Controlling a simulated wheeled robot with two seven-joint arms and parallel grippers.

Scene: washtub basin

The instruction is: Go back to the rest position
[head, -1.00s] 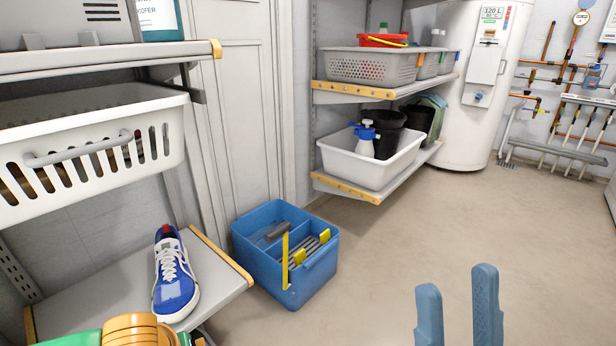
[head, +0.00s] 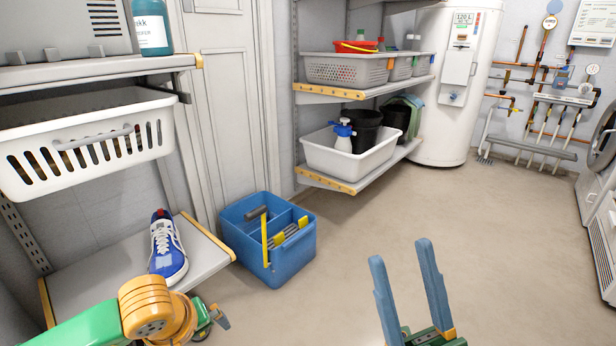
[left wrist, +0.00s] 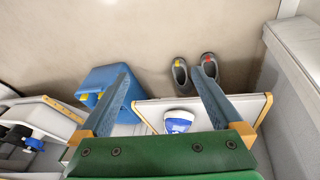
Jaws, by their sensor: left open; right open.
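My right gripper (head: 409,290) is at the bottom of the head view, its two blue fingers apart and empty, over bare floor. My left arm comes in at the lower left of the head view, and its fingers are mostly hidden there. In the left wrist view my left gripper (left wrist: 165,95) is open, with nothing between its fingers. Beyond it, a blue and white shoe (head: 167,248) lies on the low shelf (head: 95,285); the shoe also shows in the left wrist view (left wrist: 178,122).
A blue caddy (head: 268,240) stands on the floor right of the low shelf. A white slatted basket (head: 85,140) hangs above the shelf. A white tub (head: 350,155) sits on the back shelving. Two grey shoes (left wrist: 195,72) are on the floor. The floor at the right is clear.

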